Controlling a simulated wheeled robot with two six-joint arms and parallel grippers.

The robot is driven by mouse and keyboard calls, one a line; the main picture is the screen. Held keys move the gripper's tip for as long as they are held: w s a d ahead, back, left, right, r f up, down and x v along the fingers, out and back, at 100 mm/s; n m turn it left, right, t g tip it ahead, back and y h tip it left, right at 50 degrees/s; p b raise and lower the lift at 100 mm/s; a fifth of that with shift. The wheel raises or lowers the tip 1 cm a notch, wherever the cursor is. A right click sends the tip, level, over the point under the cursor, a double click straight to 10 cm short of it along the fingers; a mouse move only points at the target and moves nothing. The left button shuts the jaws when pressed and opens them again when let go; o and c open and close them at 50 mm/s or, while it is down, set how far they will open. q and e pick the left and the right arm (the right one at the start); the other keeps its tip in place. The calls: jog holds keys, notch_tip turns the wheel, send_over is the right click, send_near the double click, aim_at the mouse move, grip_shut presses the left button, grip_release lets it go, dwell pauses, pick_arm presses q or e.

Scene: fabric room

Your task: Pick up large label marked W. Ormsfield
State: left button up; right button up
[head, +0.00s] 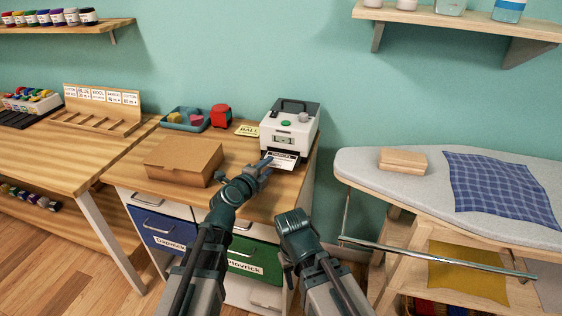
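A white label (284,161) with dark print sticks out of the front of the label printer (290,127) on the wooden desk. Its print is too small to read, so I cannot tell the name on it. My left gripper (265,163) reaches over the desk, with its fingertips at the label's left edge. I cannot tell whether they touch it or how far apart they are. My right gripper (292,219) is low in front of the desk, away from the label, and its fingers do not show clearly.
A closed cardboard box (184,160) stands left of my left gripper on the desk (240,148). Behind are a blue tray (184,120), a red object (221,116) and a yellow card (247,130). An ironing board (365,165) stands at right.

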pick_arm(q)
grip_shut()
dwell(1.2)
